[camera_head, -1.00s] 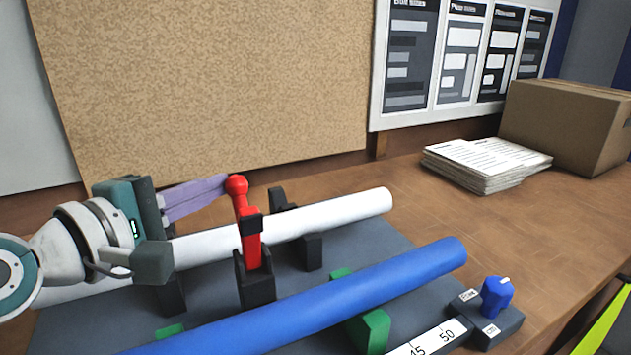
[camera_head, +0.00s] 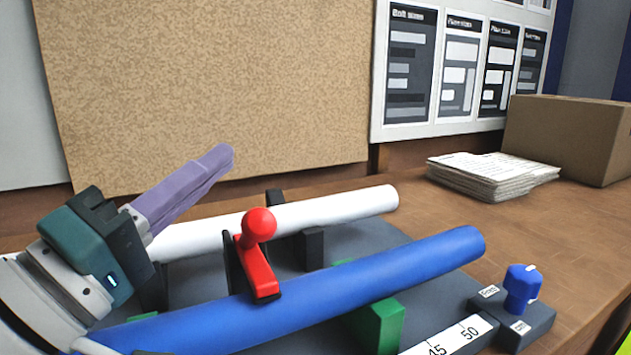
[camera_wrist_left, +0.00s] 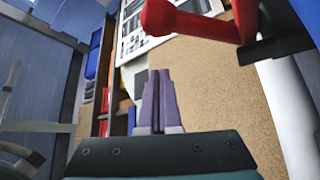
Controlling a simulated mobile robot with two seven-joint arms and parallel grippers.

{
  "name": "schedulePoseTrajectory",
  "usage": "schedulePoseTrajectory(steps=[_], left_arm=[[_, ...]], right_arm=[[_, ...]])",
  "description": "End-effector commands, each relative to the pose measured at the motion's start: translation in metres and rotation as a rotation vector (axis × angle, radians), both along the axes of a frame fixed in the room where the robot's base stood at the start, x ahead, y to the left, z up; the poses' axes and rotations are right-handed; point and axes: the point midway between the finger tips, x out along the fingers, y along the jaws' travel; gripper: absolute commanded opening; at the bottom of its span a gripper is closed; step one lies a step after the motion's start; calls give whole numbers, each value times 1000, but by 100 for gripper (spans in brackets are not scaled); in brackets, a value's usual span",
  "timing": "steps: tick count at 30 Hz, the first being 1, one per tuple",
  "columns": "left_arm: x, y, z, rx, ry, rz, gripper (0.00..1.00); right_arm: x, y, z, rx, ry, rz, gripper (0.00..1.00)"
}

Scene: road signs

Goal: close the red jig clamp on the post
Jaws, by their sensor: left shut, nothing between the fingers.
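The red jig clamp (camera_head: 258,265) stands between the white post and the blue post (camera_head: 400,272). Its red arm slopes towards me, with the ball knob at the upper end and its dark lower end over the blue post. I cannot tell whether that end presses on the post. My left gripper (camera_head: 226,157) has its purple fingers together and empty, above and left of the knob, apart from it. In the left wrist view the shut fingers (camera_wrist_left: 157,76) point ahead, with the red clamp arm (camera_wrist_left: 195,26) above right. My right gripper is not in view.
The white post (camera_head: 340,207) lies behind the clamp on a grey base. Green supports (camera_head: 378,325) hold the blue post. A blue knob (camera_head: 522,288) and a scale stand at right. Papers (camera_head: 490,175) and a carton (camera_head: 570,138) are farther back. A cork board rises behind.

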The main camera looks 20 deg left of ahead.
Motion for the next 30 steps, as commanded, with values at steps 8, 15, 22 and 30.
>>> schedulePoseTrajectory(steps=[8,15,22,30], left_arm=[[-9,-10,-5,56,-47,1,0],[-12,-14,-7,56,-46,1,0],[-12,-14,-7,55,-45,1,0],[-12,-14,-7,55,-45,1,0]], right_arm=[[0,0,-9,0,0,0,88],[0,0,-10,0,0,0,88],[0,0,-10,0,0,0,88],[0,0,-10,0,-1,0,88]])
